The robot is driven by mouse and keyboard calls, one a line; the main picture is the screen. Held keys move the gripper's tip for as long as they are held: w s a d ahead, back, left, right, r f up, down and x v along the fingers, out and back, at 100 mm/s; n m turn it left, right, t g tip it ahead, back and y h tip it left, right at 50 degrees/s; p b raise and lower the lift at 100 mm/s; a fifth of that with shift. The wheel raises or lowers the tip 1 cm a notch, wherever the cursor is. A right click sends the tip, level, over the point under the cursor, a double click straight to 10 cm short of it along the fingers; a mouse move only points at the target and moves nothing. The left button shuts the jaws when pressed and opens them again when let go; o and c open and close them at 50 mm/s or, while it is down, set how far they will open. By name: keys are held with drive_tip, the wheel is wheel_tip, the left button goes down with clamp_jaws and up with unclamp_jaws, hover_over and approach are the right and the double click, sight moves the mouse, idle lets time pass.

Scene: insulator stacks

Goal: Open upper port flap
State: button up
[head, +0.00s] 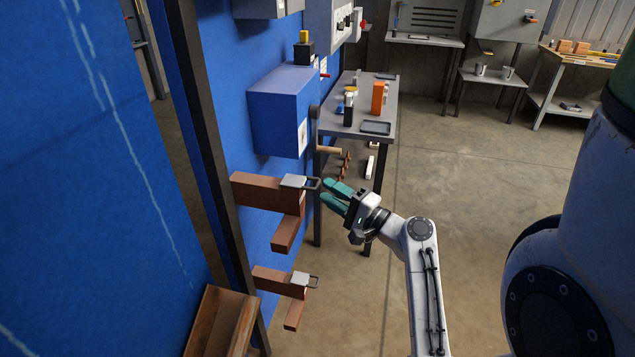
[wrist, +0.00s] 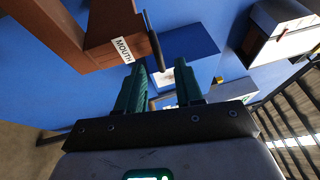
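The upper port (head: 262,193) is a brown box-shaped arm on the blue wall. A pale grey flap (head: 293,182) with a dark loop handle (head: 313,184) sits at its top right end. My gripper (head: 325,190) has teal fingers and is just right of the handle; contact cannot be told. In the wrist view the gripper (wrist: 160,64) is open. The brown port (wrist: 105,40) there bears a "MOUTH" label, and the dark handle (wrist: 152,38) ends near the left fingertip.
A lower brown port (head: 275,276) with a similar flap and loop stands below. A blue box (head: 285,110) is mounted on the wall above. A grey table (head: 385,100) with small items stands behind. The floor to the right is clear.

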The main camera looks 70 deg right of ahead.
sight(318, 183)
drive_tip(key=shift+p+x, duration=0.35)
drive_tip(key=shift+x, duration=1.85)
clamp_jaws()
drive_tip(key=shift+d, duration=0.1)
